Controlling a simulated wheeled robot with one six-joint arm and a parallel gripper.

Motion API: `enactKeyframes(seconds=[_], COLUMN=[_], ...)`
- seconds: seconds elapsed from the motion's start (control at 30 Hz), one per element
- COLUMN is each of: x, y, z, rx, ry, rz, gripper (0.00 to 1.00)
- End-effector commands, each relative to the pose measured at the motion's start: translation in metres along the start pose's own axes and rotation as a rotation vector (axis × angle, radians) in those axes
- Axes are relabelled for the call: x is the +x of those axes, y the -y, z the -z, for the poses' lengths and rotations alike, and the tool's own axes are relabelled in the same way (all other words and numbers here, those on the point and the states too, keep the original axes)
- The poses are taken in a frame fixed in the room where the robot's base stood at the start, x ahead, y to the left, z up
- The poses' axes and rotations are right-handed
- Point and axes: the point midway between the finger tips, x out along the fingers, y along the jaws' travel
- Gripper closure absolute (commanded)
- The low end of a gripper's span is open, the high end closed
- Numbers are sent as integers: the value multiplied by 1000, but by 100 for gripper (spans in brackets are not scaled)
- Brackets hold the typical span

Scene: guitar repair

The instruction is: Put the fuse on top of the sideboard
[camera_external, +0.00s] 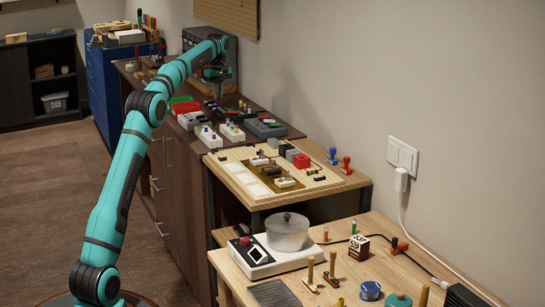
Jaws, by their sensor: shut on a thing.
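The sideboard (183,190) is the long dark brown cabinet with drawers in the middle of the view. Its top carries several pedals and small boxes. My gripper (217,95) points down over the back part of that top, in front of a dark box-shaped device. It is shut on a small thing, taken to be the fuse. The fuse itself is too small to make out at this distance. Whether it touches the top cannot be told.
Close to my gripper are a red and green tray (184,105), a grey box (190,120), white pedals (208,137) and a dark grey pedal (265,128). The dark device (199,45) stands behind it. A light wooden bench (335,187) adjoins the sideboard's near end.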

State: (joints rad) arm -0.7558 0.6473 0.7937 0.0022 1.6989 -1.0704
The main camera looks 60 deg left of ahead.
Motion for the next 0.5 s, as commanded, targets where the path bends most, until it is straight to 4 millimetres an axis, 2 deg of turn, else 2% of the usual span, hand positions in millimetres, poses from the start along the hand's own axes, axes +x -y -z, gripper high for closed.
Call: enactKeyframes(seconds=[0.1,0.33,0.5], x=[7,43,58], y=[3,4,3], z=[8,8,8], rx=[-8,-8,-8], ry=[1,2,1], rz=[1,3,2], gripper=[100,100,100])
